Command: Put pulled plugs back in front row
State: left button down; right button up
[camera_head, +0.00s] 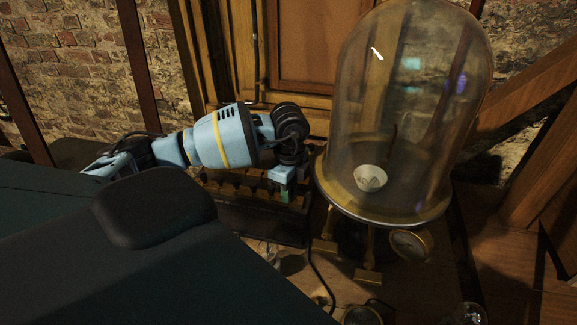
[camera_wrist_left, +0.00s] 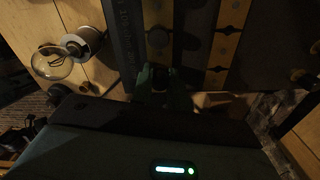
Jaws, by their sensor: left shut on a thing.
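My left gripper (camera_head: 287,196) reaches over the right end of the dark wooden battery rack (camera_head: 232,188). A wooden strip (camera_wrist_left: 228,28) to the right bears round dark spots. A dark strip with lettering (camera_wrist_left: 122,35) runs along the left. Much of the rack is hidden behind my gripper and body. My right gripper is not in view.
A tall glass dome (camera_head: 415,85) on a brass stand stands close to the right of my gripper. A round gauge (camera_head: 409,244) sits below it. A glass bulb (camera_wrist_left: 52,64) lies on the table to the left in the left wrist view. A cable crosses the table.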

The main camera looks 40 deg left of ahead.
pick_arm(q)
jog(key=c, duration=1.3)
grip_release()
jog(key=shift+r, duration=0.1)
notch_tip(320, 180, up, 8)
jog(key=shift+f, duration=0.2)
jog(key=shift+f, duration=0.1)
